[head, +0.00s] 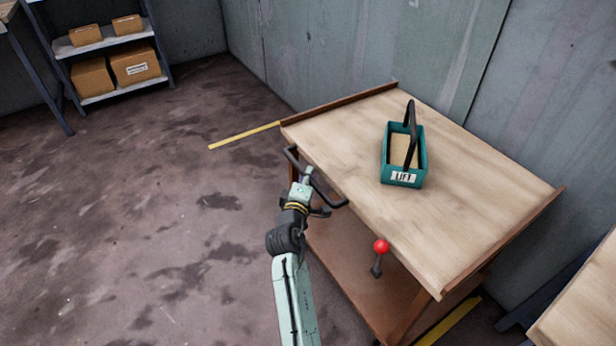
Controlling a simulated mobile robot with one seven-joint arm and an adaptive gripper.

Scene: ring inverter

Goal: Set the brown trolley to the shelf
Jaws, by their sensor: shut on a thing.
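The brown trolley (352,292) stands against the wall on the right, with a pale wooden top (460,215) and a brown lower deck. A dark handle (330,199) sticks out from its near left side. My gripper (308,181) is shut on this handle; the fingertips are small and partly hidden against it. A red-knobbed lever (381,247) stands below the top's front edge. The shelf (110,45) is at the far upper left, a metal rack with brown boxes on its levels.
A teal open tote (403,175) with a black handle sits on the trolley top. Yellow floor stripes (244,135) show by the trolley's far and near ends. A table (585,305) is close at the lower right. A bench edge is at the upper left. The stained floor (150,210) between is clear.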

